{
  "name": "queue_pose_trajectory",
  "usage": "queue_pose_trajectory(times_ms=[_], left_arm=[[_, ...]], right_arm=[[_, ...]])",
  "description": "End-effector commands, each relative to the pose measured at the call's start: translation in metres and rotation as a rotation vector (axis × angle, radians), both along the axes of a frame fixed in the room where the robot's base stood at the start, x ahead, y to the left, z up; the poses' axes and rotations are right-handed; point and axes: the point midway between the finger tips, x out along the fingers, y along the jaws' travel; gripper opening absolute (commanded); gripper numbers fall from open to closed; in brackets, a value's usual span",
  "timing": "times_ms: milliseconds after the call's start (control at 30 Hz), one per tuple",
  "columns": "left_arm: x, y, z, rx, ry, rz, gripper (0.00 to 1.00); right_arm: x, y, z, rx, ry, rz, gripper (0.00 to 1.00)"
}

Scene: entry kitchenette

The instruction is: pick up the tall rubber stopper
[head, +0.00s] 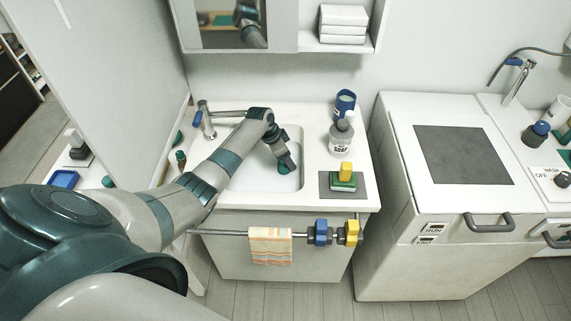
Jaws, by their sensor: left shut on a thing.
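My left arm reaches over the counter into the white sink basin (262,182). My left gripper (285,162) points down inside the basin, near its right side. It is shut on a small dark green thing (286,169) at its tips, which I take to be the tall rubber stopper. The fingers hide most of it, and I cannot tell whether it touches the basin floor. My right gripper is not in view.
A tap (206,121) stands behind the basin's left side. A soap bottle (341,138), a blue cup (345,103) and a yellow-and-green block (344,176) on a grey mat (328,189) stand right of the basin. A striped towel (270,246) hangs on the front rail.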

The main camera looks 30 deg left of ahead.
Motion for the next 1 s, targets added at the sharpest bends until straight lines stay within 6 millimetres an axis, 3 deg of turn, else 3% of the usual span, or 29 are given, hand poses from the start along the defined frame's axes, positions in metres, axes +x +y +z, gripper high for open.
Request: queue_pose_trajectory(times_ms=[267, 533, 1000], left_arm=[[0.001, 0.000, 0.008, 0.001, -0.002, -0.001, 0.08], [0.001, 0.001, 0.039, 0.003, -0.006, -0.002, 0.08], [-0.046, -0.046, 0.078, 0.001, -0.003, -0.003, 0.08]], right_arm=[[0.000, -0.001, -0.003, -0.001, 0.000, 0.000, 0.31], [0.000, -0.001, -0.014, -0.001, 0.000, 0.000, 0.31], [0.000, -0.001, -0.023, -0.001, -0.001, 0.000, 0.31]])
